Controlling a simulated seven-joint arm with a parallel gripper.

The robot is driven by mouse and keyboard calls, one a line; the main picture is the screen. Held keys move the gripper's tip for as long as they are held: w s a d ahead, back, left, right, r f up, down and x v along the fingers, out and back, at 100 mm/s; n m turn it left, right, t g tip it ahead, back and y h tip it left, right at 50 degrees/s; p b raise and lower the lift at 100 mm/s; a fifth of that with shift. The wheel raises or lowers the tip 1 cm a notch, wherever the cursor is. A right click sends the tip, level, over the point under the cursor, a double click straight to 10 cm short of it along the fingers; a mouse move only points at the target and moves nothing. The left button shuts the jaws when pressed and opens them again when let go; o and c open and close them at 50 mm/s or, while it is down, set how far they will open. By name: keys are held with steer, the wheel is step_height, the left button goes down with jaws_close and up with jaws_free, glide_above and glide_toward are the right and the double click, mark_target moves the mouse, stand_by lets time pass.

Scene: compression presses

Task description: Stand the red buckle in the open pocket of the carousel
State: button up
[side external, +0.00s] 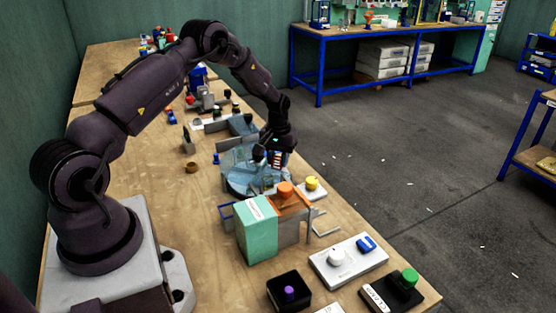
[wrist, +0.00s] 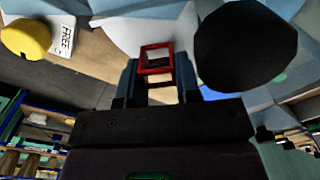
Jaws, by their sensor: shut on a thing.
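The red buckle (wrist: 143,60) is a small rectangular frame with an open middle. In the wrist view it stands out between the fingertips of my gripper (wrist: 157,80), which is shut on it. In the side view my gripper (side external: 276,160) points down over the right part of the pale blue carousel (side external: 238,182), and a bit of red shows at its fingers. The wrist view shows pale carousel surfaces (wrist: 180,25) beyond the buckle. I cannot make out the open pocket, or whether the buckle touches the carousel.
A large black rounded knob (wrist: 245,45) is close to the right of the buckle in the wrist view. A yellow button (side external: 312,183), an orange knob (side external: 285,189) and a mint-green box (side external: 256,230) stand in front of the carousel. The bench's right edge is near.

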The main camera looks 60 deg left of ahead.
steer(key=shift+f, duration=0.25)
steer(key=o, duration=0.9)
steer(key=shift+f, duration=0.15)
